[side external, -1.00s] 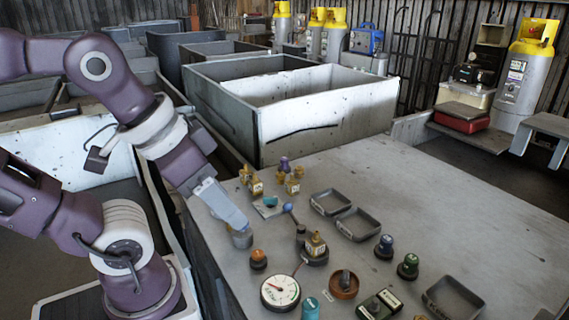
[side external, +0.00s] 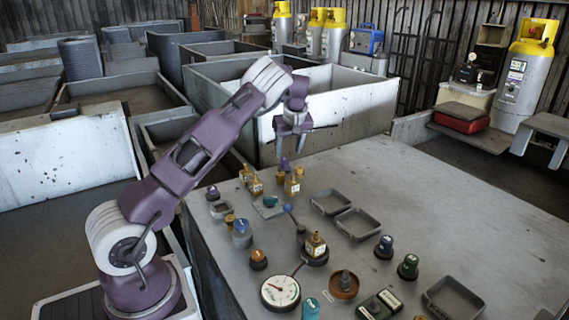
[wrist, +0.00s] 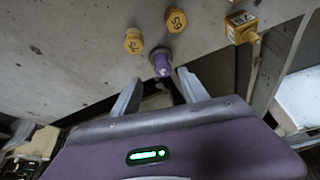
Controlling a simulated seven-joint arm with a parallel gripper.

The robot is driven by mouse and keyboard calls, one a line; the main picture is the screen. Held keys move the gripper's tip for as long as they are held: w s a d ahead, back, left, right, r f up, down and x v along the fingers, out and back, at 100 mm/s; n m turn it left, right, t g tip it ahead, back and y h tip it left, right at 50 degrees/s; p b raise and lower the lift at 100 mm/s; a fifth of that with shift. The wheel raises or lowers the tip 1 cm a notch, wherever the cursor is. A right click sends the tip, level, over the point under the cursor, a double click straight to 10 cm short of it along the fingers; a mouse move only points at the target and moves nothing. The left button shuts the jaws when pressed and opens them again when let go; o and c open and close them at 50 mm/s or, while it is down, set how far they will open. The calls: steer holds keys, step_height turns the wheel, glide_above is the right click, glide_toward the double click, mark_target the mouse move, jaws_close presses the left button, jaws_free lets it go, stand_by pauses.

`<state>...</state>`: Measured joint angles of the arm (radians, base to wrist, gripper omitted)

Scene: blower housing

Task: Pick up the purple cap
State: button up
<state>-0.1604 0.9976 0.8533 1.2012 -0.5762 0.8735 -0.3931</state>
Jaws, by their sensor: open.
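The purple cap (side external: 285,163) is a small purple piece among yellow-brown parts at the table's back left edge. In the wrist view the purple cap (wrist: 161,64) lies just beyond and between my fingertips. My gripper (side external: 290,151) points down over this spot in the side view, its fingers apart and empty. In the wrist view my gripper (wrist: 160,76) also shows two separated fingers. I cannot tell the exact height between fingertips and cap.
Yellow parts (wrist: 133,40) with printed numbers stand close to the cap. Grey trays (side external: 331,202) lie to the right. A gauge (side external: 280,291) and several knobs are at the front. A large white bin (side external: 300,115) stands behind.

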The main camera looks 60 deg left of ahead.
mark_target(285, 158)
steer(key=x, duration=0.5)
steer(key=shift+s+a+f, duration=0.1)
steer(key=shift+s+f, duration=0.15)
jaws_close()
steer(key=shift+r, duration=0.1)
